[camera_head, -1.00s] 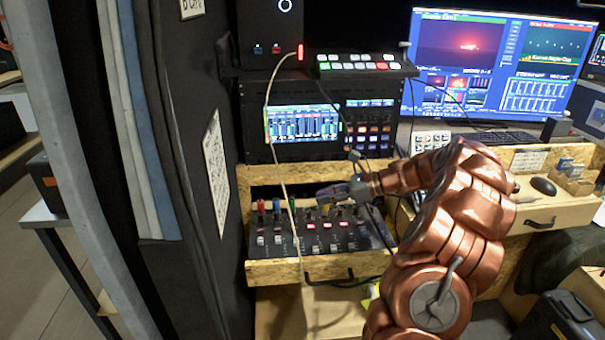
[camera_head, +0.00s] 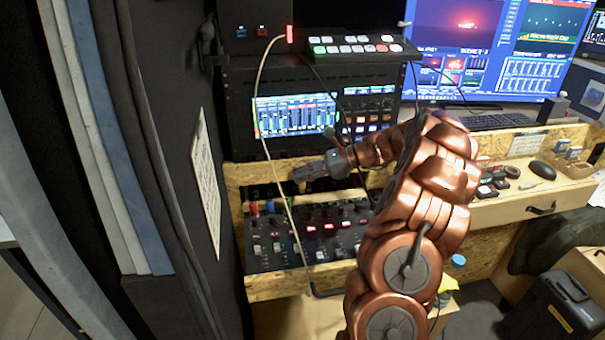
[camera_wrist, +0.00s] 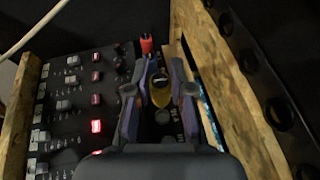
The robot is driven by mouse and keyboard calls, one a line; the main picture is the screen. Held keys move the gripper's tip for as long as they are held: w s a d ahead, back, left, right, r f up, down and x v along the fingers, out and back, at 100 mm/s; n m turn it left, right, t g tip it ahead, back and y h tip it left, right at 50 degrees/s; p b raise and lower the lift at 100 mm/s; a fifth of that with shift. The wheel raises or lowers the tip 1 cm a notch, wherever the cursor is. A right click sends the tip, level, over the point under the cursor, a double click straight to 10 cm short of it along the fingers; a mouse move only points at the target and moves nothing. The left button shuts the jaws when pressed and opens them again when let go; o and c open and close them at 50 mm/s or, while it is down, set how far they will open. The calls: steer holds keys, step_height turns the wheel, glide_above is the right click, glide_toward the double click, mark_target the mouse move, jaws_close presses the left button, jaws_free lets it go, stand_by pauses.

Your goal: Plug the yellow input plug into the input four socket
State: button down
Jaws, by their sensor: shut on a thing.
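The audio mixer (camera_head: 318,246) sits in the wooden drawer, its rear row of sockets toward the back. My gripper (camera_head: 306,172) is above the mixer's back edge in the head view. In the wrist view my gripper (camera_wrist: 162,76) is shut on the yellow plug (camera_wrist: 160,95), which sits between the two fingers over the mixer's socket edge. A red plug (camera_wrist: 146,45) stands upright beyond it. In the head view red (camera_head: 254,209), blue (camera_head: 270,207) and green plugs stand at the mixer's left rear. The socket under the yellow plug is hidden, and I cannot tell whether the plug touches it.
The drawer's wooden front (camera_head: 275,287) and back wall bound the mixer closely. A pale cable (camera_head: 272,150) hangs across its left part. A rack with a screen (camera_head: 295,115) stands behind. A black switcher (camera_head: 360,46) sits above it. A dark curtain wall is at left.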

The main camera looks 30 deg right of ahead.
mark_target(304, 187)
steer(key=shift+d+r+p, duration=0.1)
steer(key=shift+r+p, duration=0.1)
steer(key=shift+p, duration=0.35)
steer(key=shift+s+f+b, duration=0.1)
steer(key=shift+f+b, duration=0.35)
steer(key=shift+f, duration=2.1)
steer(key=shift+f, duration=1.4)
steer(key=c, duration=0.9)
jaws_free()
steer(key=shift+c, duration=0.2)
steer(key=v, duration=1.2)
